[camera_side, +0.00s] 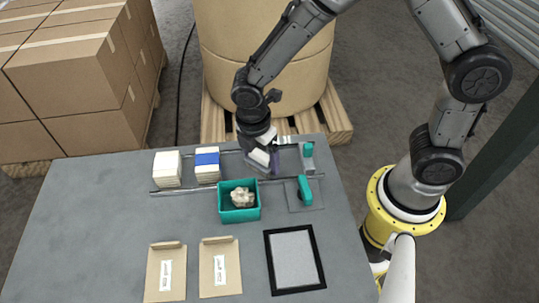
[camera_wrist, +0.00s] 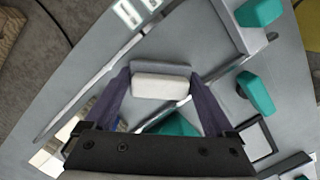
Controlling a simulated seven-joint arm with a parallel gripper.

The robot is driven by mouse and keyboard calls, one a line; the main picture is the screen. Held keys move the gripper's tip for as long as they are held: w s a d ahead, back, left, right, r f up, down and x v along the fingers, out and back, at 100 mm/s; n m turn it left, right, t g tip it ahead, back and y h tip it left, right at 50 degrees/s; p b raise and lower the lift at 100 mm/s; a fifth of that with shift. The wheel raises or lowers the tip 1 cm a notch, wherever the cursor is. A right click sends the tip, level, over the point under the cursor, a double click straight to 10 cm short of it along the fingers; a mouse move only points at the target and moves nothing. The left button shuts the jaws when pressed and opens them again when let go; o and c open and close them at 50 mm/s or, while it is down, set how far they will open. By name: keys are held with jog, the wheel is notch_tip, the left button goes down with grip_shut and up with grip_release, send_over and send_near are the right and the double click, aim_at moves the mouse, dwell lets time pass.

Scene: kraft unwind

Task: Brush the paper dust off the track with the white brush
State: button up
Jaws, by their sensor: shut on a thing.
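My gripper (camera_wrist: 165,82) is shut on the white brush (camera_wrist: 160,86), which sits between the two dark purple fingers in the wrist view. In the side view my gripper (camera_side: 262,163) is over the right half of the track, with the pale brush (camera_side: 259,157) at its tip. The track is two thin grey rails; the near rail (camera_side: 175,192) and part of the far rail show in the side view, and a rail (camera_wrist: 85,103) runs diagonally in the wrist view. I cannot tell whether the brush touches the track. I cannot make out paper dust.
A white stack (camera_side: 167,169) and a blue-banded stack (camera_side: 207,164) stand at the track's left. A teal bin (camera_side: 226,215) with crumpled paper is in front. Teal-handled items (camera_side: 306,190) are at right. Two brown folders (camera_side: 166,271) and a black-framed pad (camera_side: 294,261) lie nearer.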

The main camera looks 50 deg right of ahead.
aim_at(246, 168)
jog(key=w+a, duration=0.2)
jog(key=a, duration=0.1)
jog(key=shift+w, duration=0.4)
jog(key=shift+s+d, duration=2.6)
jog(key=shift+d, duration=0.05)
notch_tip(246, 168, up, 8)
